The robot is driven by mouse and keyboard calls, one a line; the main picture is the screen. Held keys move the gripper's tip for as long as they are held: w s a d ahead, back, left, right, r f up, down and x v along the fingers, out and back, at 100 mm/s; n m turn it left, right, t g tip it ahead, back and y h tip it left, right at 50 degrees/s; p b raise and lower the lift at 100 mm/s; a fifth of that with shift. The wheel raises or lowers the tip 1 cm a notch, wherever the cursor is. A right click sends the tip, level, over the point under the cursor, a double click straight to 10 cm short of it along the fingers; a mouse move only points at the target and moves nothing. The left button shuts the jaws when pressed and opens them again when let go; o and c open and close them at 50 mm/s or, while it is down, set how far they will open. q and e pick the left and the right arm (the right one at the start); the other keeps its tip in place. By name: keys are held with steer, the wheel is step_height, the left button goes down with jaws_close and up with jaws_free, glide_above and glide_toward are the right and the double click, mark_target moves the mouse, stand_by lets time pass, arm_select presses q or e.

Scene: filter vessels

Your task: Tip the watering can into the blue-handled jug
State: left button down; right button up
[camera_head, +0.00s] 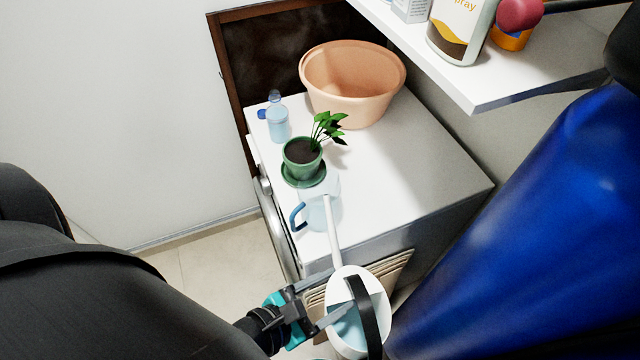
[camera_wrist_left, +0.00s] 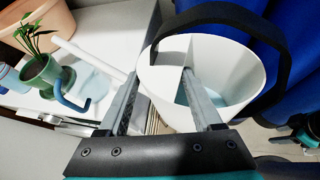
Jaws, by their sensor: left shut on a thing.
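The white watering can (camera_head: 372,292) has a black handle (camera_head: 362,315), a long white spout and bluish water inside. My left gripper (camera_head: 335,316) is shut on the can's wall; in the left wrist view one finger (camera_wrist_left: 205,105) is inside the can and the other outside. The can hangs in front of the white cabinet. Its spout (camera_head: 333,240) points away over the cabinet top, its far end overlapping the pale blue jug (camera_head: 316,218) with the blue handle (camera_head: 296,216). I cannot tell whether the tip is over the opening. A teal and black part, likely my right gripper (camera_wrist_left: 308,130), shows at the wrist view's right edge.
A potted plant (camera_head: 302,158) on a green saucer stands right behind the jug. A clear blue bottle (camera_head: 277,122) and an orange tub (camera_head: 352,85) stand farther back on the cabinet (camera_head: 420,180). A shelf (camera_head: 500,85) with bottles overhangs at right. A large blue object (camera_head: 530,230) fills the right.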

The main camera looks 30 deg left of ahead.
arm_select(q)
steer(key=shift+w+a+r+n+g+h+p, duration=0.25)
steer(key=shift+w+r+p, duration=0.1)
steer(key=shift+r+p, duration=0.2)
steer(key=shift+w+a+r+n+g+h+p, duration=0.2)
steer(key=shift+w+r+n+g+p, duration=0.1)
steer(key=shift+r+p, duration=0.25)
steer(key=w+a+r+n+g+h+p, duration=0.2)
steer(key=w+a+r+p, duration=0.1)
steer(key=r, duration=0.3)
steer(key=shift+w+a+r+n+g, duration=0.4)
steer(key=shift+w+a, duration=0.2)
steer(key=shift+w, duration=0.25)
steer(key=shift+w+a+r+n+g+p, duration=0.2)
steer(key=shift+w+a+r+g, duration=0.1)
steer(key=shift+r, duration=0.15)
steer(key=shift+w+a+r+n+g+p, duration=0.15)
steer(key=shift+w+a+r, duration=0.15)
steer(key=shift+r, duration=0.15)
stand_by(4.5)
